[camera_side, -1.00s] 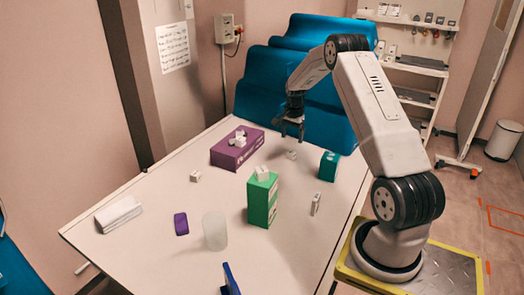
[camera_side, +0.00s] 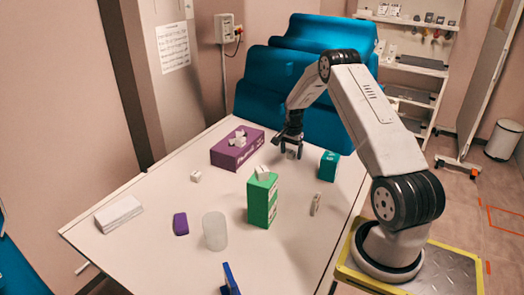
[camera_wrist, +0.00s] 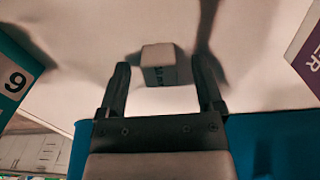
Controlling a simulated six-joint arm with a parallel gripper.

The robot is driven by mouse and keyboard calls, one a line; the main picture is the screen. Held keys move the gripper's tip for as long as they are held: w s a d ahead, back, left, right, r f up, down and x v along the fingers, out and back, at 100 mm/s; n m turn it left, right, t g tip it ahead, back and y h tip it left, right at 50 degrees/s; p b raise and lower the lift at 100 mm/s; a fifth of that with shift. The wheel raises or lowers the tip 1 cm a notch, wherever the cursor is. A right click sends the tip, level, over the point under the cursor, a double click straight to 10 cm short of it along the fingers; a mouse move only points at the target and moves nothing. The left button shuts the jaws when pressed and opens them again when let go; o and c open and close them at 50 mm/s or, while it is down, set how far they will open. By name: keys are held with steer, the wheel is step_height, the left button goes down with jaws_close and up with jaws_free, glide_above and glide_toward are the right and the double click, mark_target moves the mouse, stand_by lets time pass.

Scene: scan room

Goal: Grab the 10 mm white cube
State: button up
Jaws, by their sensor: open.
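A small white cube (camera_wrist: 160,65) with dark print on its side stands on the table. In the wrist view it lies between the fingertips of my gripper (camera_wrist: 160,70), with a gap on each side. In the side view the cube (camera_side: 291,155) is partly hidden by my gripper (camera_side: 288,153), which is low over the table there. The fingers are open and hold nothing. The print is too blurred to read surely. Another white cube (camera_side: 196,176) lies on the table farther left.
A teal box (camera_side: 329,166) stands just right of my gripper, a purple box (camera_side: 232,155) with white cubes on top to the left. A green box (camera_side: 262,205) topped with a white piece stands nearer the camera. A frosted cylinder (camera_side: 215,231) and purple block (camera_side: 181,223) stand front left.

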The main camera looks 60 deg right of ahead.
steer(key=shift+f, duration=0.25)
stand_by(0.3)
jaws_close()
steer(key=shift+r, duration=0.15)
